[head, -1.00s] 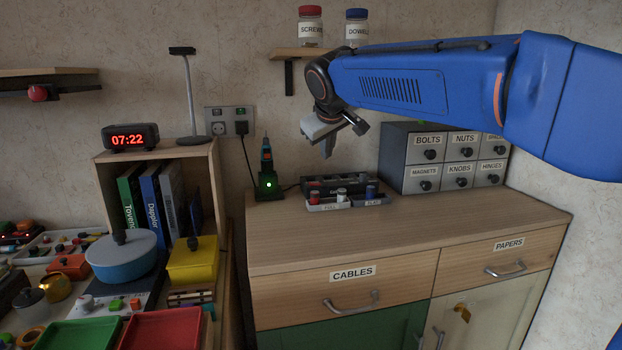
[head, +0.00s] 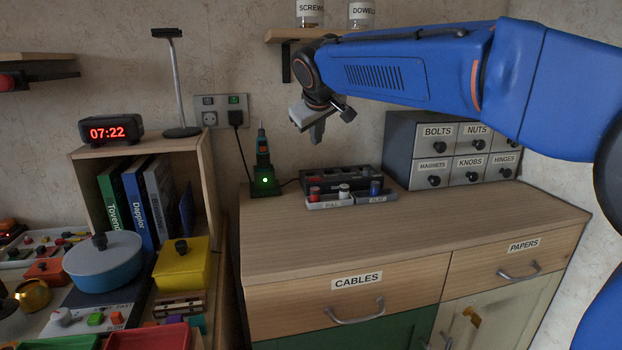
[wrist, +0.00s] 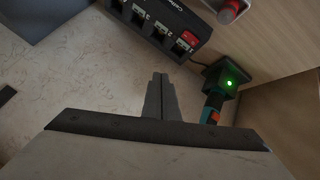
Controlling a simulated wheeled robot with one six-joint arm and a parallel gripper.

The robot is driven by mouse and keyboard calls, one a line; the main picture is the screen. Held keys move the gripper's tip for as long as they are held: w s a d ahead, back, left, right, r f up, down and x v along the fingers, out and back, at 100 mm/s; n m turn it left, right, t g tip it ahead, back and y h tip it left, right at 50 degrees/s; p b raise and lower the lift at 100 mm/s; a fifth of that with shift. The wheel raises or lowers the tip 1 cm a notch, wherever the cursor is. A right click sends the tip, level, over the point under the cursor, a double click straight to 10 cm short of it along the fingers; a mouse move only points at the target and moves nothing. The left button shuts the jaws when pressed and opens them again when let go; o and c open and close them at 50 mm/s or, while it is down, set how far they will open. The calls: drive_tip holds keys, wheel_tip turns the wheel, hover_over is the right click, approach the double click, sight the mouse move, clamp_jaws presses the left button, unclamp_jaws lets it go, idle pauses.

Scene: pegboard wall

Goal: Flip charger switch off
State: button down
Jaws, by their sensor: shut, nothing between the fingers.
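The charger is a black block (head: 264,180) with a lit green light, standing at the back left of the cabinet top. A teal and orange tool stands upright in it. The charger also shows in the wrist view (wrist: 228,78). A wall socket plate (head: 211,101) above it has two switches; the right one (head: 233,100) shows green, above a black plug (head: 235,118) with a cord running down towards the charger. My gripper (head: 317,138) is shut and empty, in the air right of the plate and above the black box. Its closed fingers (wrist: 160,82) show in the wrist view.
A black box (head: 342,179) with numbered slots and a red switch (wrist: 188,38) sits right of the charger. A small tray (head: 350,202) is in front of it. Labelled drawers (head: 400,135) stand at right, a lamp (head: 180,90) at left. The cabinet's front top is clear.

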drive_tip(key=shift+s+a+f, duration=0.1)
drive_tip(key=shift+a+f, duration=0.05)
drive_tip(key=shift+f, duration=1.15)
drive_tip(key=shift+a+f, duration=0.15)
drive_tip(key=shift+f, duration=1.15)
drive_tip(key=shift+s+a+f, duration=0.1)
drive_tip(key=shift+a+f, duration=0.05)
drive_tip(key=shift+f, duration=1.15)
drive_tip(key=shift+f, duration=0.35)
drive_tip(key=shift+a+f, duration=0.1)
drive_tip(key=shift+f, duration=0.2)
drive_tip(key=shift+r, duration=0.1)
drive_tip(key=shift+r, duration=0.6)
drive_tip(key=r, duration=0.5)
drive_tip(key=shift+w+d, duration=0.15)
drive_tip(key=shift+d, duration=0.25)
